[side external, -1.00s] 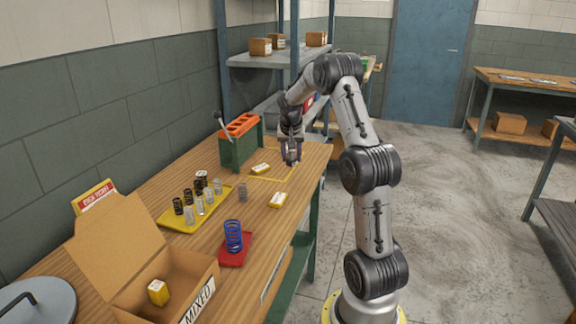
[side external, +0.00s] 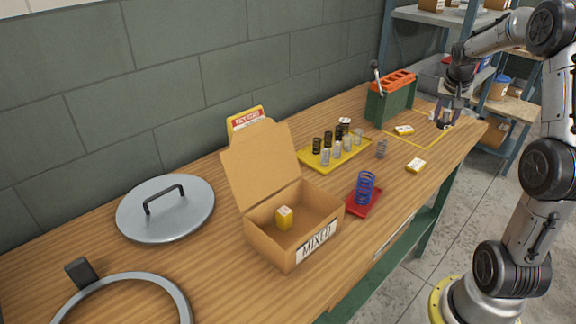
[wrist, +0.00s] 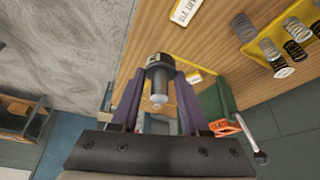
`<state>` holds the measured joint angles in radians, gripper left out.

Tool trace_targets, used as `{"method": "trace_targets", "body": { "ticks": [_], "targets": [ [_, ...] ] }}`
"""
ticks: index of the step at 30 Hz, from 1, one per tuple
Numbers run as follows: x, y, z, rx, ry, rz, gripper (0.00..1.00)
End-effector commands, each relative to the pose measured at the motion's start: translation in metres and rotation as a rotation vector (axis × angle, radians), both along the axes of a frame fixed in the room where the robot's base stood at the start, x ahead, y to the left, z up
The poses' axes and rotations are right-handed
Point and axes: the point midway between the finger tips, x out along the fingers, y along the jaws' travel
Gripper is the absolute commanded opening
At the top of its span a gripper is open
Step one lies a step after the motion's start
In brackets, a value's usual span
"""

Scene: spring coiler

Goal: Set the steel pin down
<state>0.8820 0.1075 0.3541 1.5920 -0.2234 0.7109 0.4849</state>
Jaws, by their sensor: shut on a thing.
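The steel pin (wrist: 158,78) is a short cylinder, dark at one end and pale grey at the other. In the wrist view it sits between the two purple fingers of my gripper (wrist: 160,92), which is shut on it. In the side view my gripper (side external: 446,118) is low over the far right end of the wooden bench, by a yellow outline (side external: 420,144) marked on the top. The pin is too small there to tell whether it touches the bench.
A green block with orange top and lever (side external: 388,98) stands left of my gripper. Yellow-and-white boxes (side external: 404,129) (side external: 416,165) lie nearby. A loose spring (side external: 381,149), a yellow tray of springs (side external: 303,156), a red tray (side external: 376,206) and an open carton (side external: 272,250) stand nearer.

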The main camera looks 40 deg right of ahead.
Motion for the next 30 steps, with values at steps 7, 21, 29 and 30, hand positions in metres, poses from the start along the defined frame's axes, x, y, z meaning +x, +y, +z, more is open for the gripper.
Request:
{"method": "trace_targets", "body": {
  "ticks": [7, 21, 29, 30],
  "targets": [
    [0.098, 0.028, 0.007, -0.014, -0.009, 0.216, 0.00],
    [0.271, 0.179, -0.010, -0.008, -0.016, 0.646, 0.00],
    [0.320, 0.279, -0.031, 0.007, -0.010, 0.824, 0.00],
    [0.323, 0.291, -0.034, 0.008, -0.008, 0.844, 0.00]
  ]
}}
